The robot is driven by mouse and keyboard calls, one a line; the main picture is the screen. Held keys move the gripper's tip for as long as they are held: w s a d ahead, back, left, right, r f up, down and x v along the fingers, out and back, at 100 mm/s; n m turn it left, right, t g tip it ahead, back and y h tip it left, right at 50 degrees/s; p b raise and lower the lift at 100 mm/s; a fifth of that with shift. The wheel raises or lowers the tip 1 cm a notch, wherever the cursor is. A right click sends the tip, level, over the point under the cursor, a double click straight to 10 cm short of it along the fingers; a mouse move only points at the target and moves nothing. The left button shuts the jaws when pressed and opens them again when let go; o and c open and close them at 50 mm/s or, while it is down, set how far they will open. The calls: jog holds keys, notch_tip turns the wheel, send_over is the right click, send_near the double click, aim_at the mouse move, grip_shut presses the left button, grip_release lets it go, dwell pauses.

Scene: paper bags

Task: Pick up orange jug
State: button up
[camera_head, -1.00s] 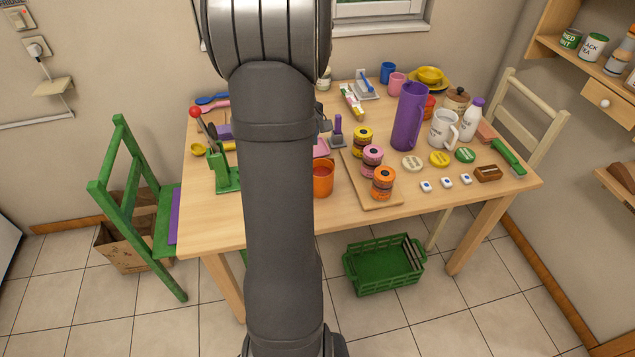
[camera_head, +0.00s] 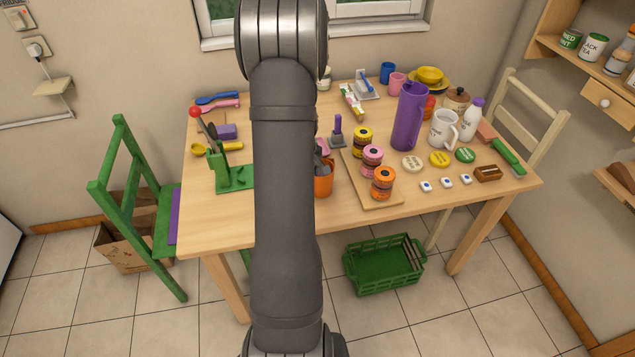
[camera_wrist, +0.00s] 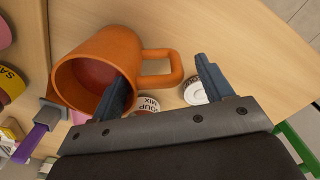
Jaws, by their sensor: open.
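The orange jug (camera_head: 323,186), mug-shaped with one handle, stands near the table's front edge, partly hidden by my arm. In the wrist view the orange jug (camera_wrist: 108,48) shows its open mouth and handle. My gripper (camera_wrist: 160,75) is open and empty. Its left finger overlaps the jug's mouth and seems to reach inside the rim. Its right finger is beyond the handle, so the handle lies between the fingers. I cannot tell whether either finger touches the jug. In the head view my gripper is mostly hidden behind my arm.
A soup mix can (camera_wrist: 147,104) and a white-lidded can (camera_wrist: 195,93) stand close to the jug. Stacked tins (camera_head: 383,183) on a board and a purple jug (camera_head: 409,115) are to the right. A green stand (camera_head: 222,172) is left.

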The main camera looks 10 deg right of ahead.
notch_tip(320, 180, down, 3)
jog(key=shift+f, duration=0.15)
jog(key=c, duration=1.4)
